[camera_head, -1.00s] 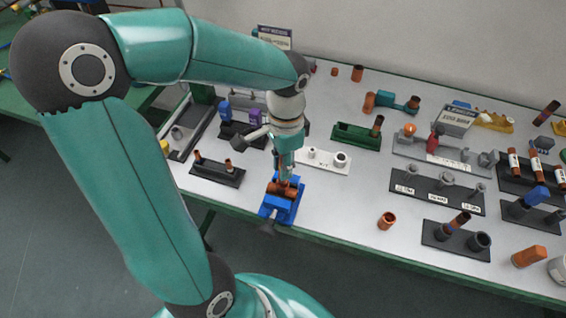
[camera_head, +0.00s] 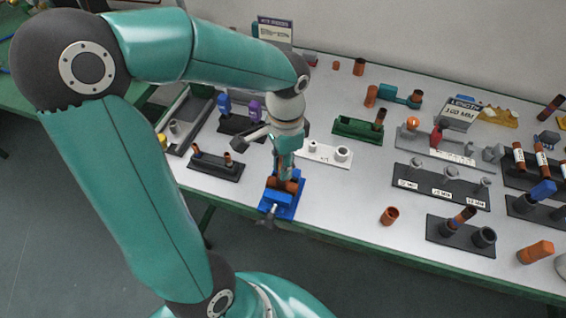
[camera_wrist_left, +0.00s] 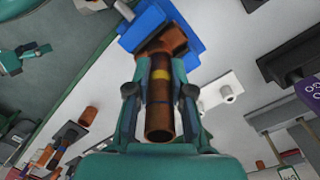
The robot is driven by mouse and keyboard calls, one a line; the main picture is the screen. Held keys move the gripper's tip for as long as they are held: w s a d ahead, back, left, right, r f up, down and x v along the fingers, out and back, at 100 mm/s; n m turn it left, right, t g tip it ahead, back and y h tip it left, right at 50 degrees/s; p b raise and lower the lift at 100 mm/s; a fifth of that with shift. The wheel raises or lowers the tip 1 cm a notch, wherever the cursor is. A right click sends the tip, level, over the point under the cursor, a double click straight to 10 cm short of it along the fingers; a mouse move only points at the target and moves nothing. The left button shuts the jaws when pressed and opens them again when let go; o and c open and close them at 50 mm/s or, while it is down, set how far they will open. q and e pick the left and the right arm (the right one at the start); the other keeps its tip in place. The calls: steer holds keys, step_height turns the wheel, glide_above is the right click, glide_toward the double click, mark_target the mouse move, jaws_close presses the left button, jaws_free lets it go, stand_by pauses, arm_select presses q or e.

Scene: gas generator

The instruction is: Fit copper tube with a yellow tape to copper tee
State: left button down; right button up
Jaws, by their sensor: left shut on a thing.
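The copper tube with yellow tape (camera_wrist_left: 160,95) is between the fingers of my left gripper (camera_wrist_left: 160,92), which is shut on it. Its open end faces the wrist camera, and the yellow band lies near its far part. The copper tee (camera_wrist_left: 165,43) sits in the blue holder (camera_wrist_left: 187,20) at the tube's far end. The tube's far end meets or overlaps the tee in the picture; I cannot tell how deep it sits. In the head view my left gripper (camera_head: 284,168) points down over the tee (camera_head: 288,186) and blue holder (camera_head: 284,207). My right gripper is not in view.
The blue holder stands near the table's front edge. A black stand (camera_head: 215,167) is left of it, and a white stand (camera_head: 323,154) is behind to the right. A loose copper fitting (camera_head: 389,216) lies to the right. The tabletop between the holder and that fitting is clear.

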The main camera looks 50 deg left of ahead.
arm_select(q)
steer(key=shift+f, duration=0.2)
steer(key=c, duration=0.9)
jaws_free()
steer(key=shift+c, duration=0.2)
steer(key=shift+r, duration=0.1)
steer(key=r, duration=0.8)
steer(key=w+r, duration=0.1)
steer(key=r, duration=0.2)
steer(key=shift+w+a+r, duration=0.1)
steer(key=shift+a+r, duration=0.25)
steer(key=shift+r, duration=0.05)
